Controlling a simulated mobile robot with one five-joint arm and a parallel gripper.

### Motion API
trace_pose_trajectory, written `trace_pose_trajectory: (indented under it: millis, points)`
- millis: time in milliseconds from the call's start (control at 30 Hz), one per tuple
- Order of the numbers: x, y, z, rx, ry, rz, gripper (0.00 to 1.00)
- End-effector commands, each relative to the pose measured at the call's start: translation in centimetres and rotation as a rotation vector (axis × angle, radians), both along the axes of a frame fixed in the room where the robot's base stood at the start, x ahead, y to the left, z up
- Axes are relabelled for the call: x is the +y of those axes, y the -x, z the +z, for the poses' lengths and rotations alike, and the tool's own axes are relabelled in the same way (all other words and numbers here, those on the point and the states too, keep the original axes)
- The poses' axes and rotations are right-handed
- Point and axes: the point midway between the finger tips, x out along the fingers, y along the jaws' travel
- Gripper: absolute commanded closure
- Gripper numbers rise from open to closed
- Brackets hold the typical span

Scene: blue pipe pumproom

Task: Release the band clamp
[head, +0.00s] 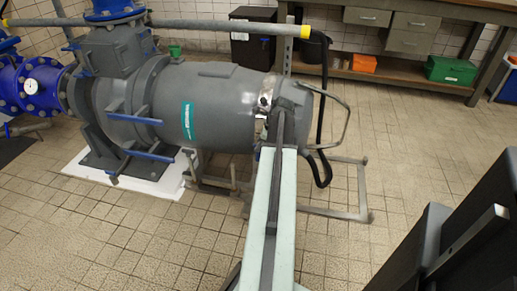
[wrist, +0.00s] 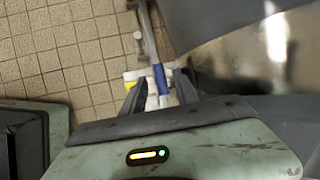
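The band clamp (head: 265,97) is a shiny metal band around the grey cylindrical pump body, near its right end. In the wrist view a bright metal strip (wrist: 275,38) curves over the grey body at upper right. My gripper (wrist: 158,88) has its two dark fingers apart, pointing away from the wrist camera. A narrow grey and blue bar (wrist: 160,76), with white parts at its lower end, shows between the fingers. I cannot tell whether they touch it. In the head view my arm reaches to the band and hides part of it and the fingertips.
The grey pump body (head: 220,108) lies level, with a bent tubular frame (head: 345,115) and a black hose (head: 323,135) at its right end. A workbench (head: 400,70) with an orange box and a green box (head: 452,70) stands behind.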

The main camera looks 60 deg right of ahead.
Motion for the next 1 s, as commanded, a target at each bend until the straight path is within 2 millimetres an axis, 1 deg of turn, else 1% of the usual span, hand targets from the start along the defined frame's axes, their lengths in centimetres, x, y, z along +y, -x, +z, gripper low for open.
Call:
trace_pose_trajectory:
  millis: [33,67,100,167,1000]
  points:
    - [0.0,0.02,0.07,0.0,0.0,0.0,0.64]
    - [-0.01,0.03,0.07,0.0,0.0,0.0,0.72]
    - [-0.01,0.03,0.07,0.0,0.0,0.0,0.83]
    - [-0.01,0.04,0.07,0.0,0.0,0.0,1.0]
    - [-0.05,0.15,0.04,0.001,0.0,-0.001,1.0]
